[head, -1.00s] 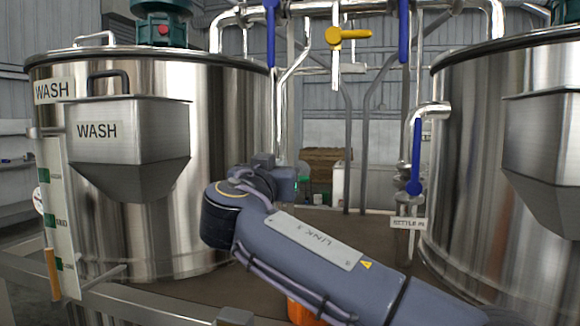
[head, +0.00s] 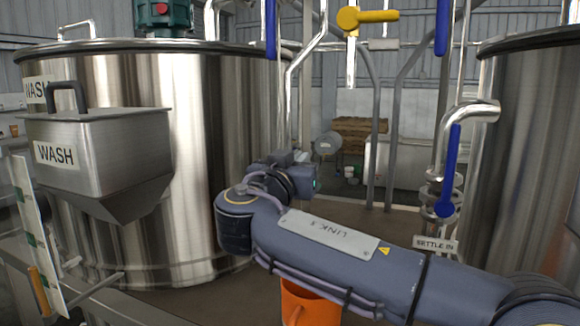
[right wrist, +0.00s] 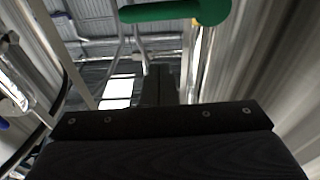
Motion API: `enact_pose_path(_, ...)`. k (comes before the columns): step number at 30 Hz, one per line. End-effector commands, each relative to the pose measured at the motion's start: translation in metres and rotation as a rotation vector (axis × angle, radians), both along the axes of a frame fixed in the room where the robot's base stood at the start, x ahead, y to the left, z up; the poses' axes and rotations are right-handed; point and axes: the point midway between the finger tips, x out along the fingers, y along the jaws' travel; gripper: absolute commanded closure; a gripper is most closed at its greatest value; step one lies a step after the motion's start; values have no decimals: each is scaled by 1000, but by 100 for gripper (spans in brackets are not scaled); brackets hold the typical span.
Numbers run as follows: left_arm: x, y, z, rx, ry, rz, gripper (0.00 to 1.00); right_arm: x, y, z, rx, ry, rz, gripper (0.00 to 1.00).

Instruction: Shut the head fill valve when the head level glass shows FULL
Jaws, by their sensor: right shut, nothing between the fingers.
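No valve or glass labelled for the head can be read here, so I cannot tell which valve is the head fill valve. In the right wrist view a green bar handle (right wrist: 175,12) lies across the top, beyond my right gripper (right wrist: 161,84). That gripper is shut and empty, apart from the handle. In the head view my right gripper (head: 308,172) points away, mostly hidden behind its wrist. A yellow valve handle (head: 366,17) and blue valve handles (head: 450,165) show on the pipes. A white gauge strip with green marks (head: 38,245) stands at far left, unreadable. My left gripper is out of view.
A steel tank (head: 190,130) with a WASH hopper (head: 100,150) fills the left. Another steel tank (head: 525,150) stands at right, with a small pipe label (head: 435,244) ending in "IN". An orange bucket (head: 308,305) is below my arm. Pipes cross the gap between tanks.

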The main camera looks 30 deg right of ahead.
Motion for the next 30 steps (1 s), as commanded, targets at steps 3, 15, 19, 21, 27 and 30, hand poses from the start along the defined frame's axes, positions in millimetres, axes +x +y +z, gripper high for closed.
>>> enact_pose_path(3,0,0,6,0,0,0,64,14,-17,1,-2,4,-2,100)
enact_pose_path(15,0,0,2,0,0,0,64,6,-9,-37,0,0,1,100)
enact_pose_path(19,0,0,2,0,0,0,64,6,-9,-37,0,0,1,100)
enact_pose_path(21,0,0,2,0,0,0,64,6,-9,-37,0,0,1,100)
enact_pose_path(27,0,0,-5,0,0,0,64,6,-9,-41,4,-6,1,100)
enact_pose_path(30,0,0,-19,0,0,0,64,6,-8,-47,14,-18,2,100)
